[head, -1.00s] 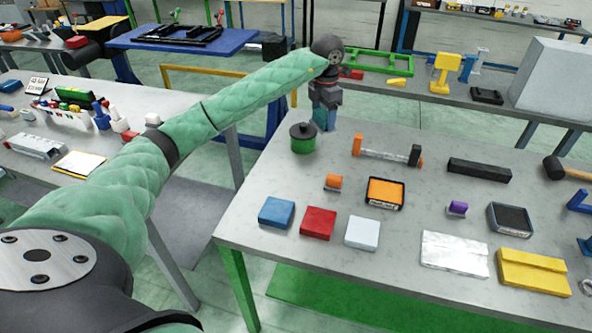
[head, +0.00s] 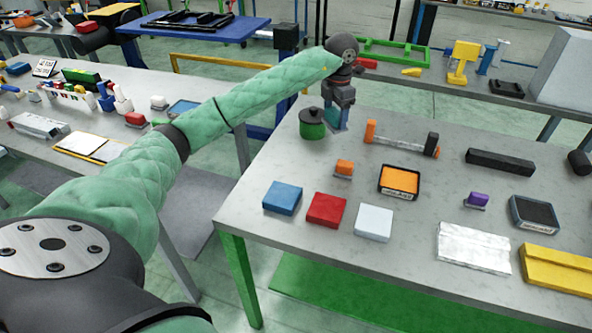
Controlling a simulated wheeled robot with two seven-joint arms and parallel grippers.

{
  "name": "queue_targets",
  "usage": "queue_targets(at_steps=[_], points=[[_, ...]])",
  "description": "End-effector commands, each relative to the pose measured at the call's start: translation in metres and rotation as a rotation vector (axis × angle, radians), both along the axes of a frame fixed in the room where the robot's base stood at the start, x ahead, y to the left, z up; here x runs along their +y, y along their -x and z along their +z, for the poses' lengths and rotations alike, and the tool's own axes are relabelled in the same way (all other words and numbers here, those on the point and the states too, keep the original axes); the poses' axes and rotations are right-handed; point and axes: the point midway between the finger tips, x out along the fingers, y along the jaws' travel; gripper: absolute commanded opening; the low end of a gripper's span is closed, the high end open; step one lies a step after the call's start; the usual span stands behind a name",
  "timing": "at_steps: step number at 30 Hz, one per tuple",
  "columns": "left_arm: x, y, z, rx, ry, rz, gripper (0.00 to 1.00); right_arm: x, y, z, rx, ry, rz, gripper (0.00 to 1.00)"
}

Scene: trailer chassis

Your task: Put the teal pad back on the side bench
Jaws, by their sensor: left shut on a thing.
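My left gripper (head: 338,103) hangs fingers down over the far left part of the grey table (head: 265,180), just right of the green pot. It is shut on a small teal piece (head: 332,118), which I take to be the teal pad; the fingers hide much of it. I cannot tell whether the pad touches the table top. A side bench (head: 62,190) with a pale top stands at the left, apart from the grey table. My right gripper is not in view.
The green pot (head: 312,126) with a dark lid stands close to my left gripper. Blue (head: 282,198), red (head: 326,210) and white (head: 374,222) blocks lie along the near side.

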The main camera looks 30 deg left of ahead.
Motion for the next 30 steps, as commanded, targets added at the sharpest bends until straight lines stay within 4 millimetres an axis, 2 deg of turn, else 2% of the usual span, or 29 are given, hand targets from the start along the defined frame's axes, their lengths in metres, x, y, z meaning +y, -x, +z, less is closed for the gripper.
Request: queue_targets(at_steps=[1,6,9,13,17,30], points=[[0.0,0.0,-0.011,0.0,0.0,0.0,0.4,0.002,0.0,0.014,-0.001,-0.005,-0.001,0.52],[0.0,0.0,-0.022,-0.001,0.001,0.0,0.4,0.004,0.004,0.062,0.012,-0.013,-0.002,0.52],[0.0,0.0,-0.025,-0.001,0.001,0.0,0.4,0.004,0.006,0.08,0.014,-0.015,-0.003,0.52],[0.003,0.002,-0.028,0.001,-0.001,0.001,0.4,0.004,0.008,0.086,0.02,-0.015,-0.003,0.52],[0.013,0.01,-0.034,0.002,0.0,0.002,0.4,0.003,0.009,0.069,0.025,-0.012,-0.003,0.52],[0.057,0.048,-0.068,0.002,0.0,0.001,0.4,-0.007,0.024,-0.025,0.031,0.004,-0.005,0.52]])
